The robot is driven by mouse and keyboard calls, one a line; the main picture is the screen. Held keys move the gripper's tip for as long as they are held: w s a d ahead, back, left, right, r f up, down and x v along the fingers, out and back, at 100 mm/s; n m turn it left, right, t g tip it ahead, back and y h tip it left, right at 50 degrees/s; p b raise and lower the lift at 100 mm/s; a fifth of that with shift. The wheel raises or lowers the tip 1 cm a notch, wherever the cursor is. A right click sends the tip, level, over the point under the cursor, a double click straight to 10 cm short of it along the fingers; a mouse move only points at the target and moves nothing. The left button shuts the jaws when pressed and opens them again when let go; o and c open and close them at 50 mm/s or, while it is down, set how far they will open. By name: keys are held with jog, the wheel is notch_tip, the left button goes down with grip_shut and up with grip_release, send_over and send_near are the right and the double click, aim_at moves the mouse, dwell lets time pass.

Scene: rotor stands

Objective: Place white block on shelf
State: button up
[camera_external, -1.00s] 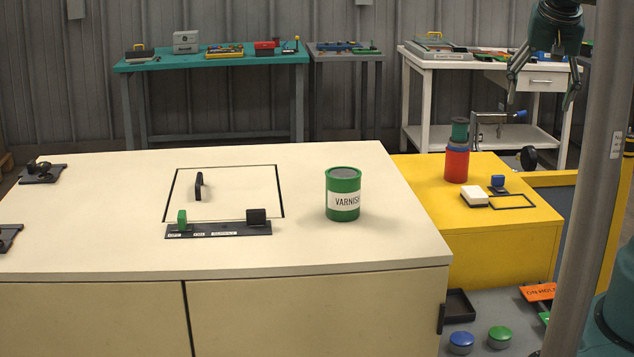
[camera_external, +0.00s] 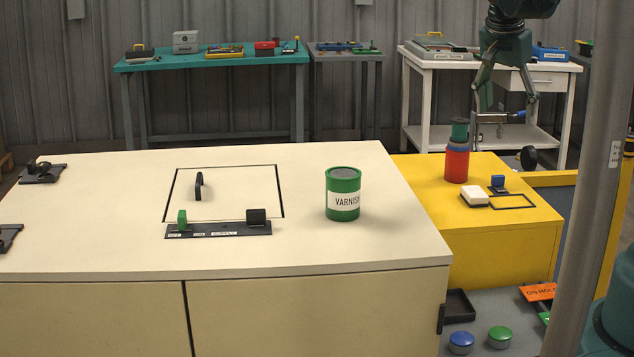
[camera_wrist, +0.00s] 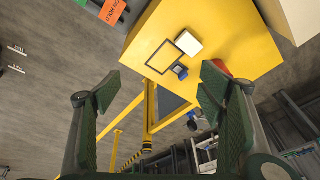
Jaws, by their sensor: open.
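The white block (camera_external: 475,197) sits on top of the yellow cabinet (camera_external: 500,238), beside a black outlined rectangle. It also shows in the wrist view (camera_wrist: 188,43), on the yellow surface ahead of my fingers. My gripper (camera_external: 503,118) is open and empty. It hangs fingers down, well above and behind the white block in the external view. Both green finger pads (camera_wrist: 155,108) show wide apart in the wrist view. I cannot tell for sure which surface is the shelf.
A red cylinder (camera_external: 457,167) with blue and green pieces stacked on it stands near the white block. A small blue-topped part (camera_external: 497,183) is beside the block. A varnish can (camera_external: 343,194) stands on the cream counter (camera_external: 330,255). A grey pole crosses the right side.

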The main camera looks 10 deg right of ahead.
jog(key=w+a+f+m+g+h, duration=0.15)
jog(key=w+f+m, duration=0.25)
jog(key=w+f, duration=0.45)
jog(key=m+g+b, duration=0.1)
jog(key=m, duration=0.3)
send_near(475, 191)
jog(key=shift+a+f+h, duration=0.15)
jog(key=shift+f+h, duration=0.3)
jog(key=shift+f, duration=0.15)
jog(key=shift+x, duration=1.3)
jog(key=shift+b, duration=0.3)
jog(key=shift+x, duration=2.6)
